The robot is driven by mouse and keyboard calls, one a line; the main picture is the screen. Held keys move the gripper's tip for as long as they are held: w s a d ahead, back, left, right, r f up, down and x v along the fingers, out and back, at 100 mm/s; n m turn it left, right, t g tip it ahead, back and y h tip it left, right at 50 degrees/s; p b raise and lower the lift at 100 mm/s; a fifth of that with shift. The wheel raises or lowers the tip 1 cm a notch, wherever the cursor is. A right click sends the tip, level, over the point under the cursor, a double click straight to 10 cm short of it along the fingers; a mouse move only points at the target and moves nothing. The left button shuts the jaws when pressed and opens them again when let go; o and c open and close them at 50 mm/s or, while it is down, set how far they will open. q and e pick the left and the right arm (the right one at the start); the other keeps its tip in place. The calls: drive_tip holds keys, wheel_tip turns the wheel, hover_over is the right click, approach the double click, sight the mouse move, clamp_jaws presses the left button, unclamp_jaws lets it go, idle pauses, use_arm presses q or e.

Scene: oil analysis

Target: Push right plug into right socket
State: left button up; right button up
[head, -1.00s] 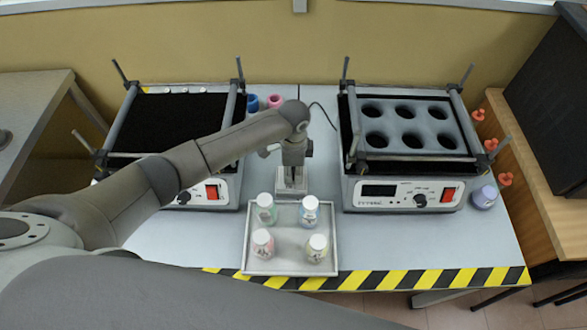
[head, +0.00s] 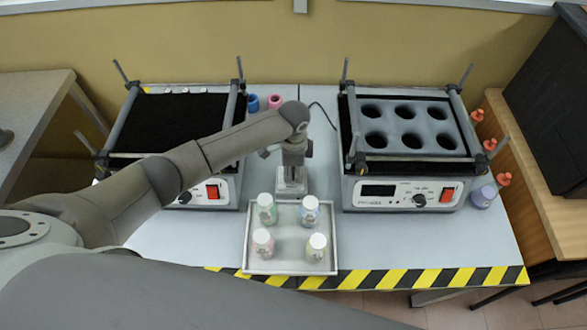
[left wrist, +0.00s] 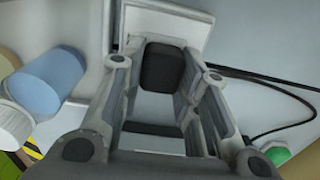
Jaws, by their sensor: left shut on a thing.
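My left gripper (head: 291,165) points down behind the tray, between the two heater units. In the left wrist view its fingers (left wrist: 163,90) are shut on a black plug (left wrist: 163,66). The plug is close to a pale socket block (left wrist: 190,25), which also shows below the gripper in the head view (head: 291,187). I cannot tell whether the plug is inside the socket, because the fingers and arm hide the contact. A black cable (left wrist: 262,78) loops to the right in the wrist view. My right gripper is not in view.
A grey tray (head: 291,223) with several capped bottles sits in front of the gripper. The left heater unit (head: 231,192) and right heater unit (head: 400,195) flank it. Blue (head: 253,103) and pink (head: 276,102) bottles stand behind. The front of the table on the right is clear.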

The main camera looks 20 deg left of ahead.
sight(294, 169)
use_arm(q)
drive_tip(key=shift+p, duration=0.3)
drive_tip(key=shift+f+b, duration=0.35)
drive_tip(key=shift+f, duration=0.25)
idle(0.4)
drive_tip(key=o, duration=1)
drive_tip(key=shift+o, duration=0.2)
drive_tip(key=shift+r, duration=0.1)
drive_tip(key=shift+r, duration=0.3)
wheel_tip(294, 169, up, 11)
drive_tip(key=shift+r, duration=0.15)
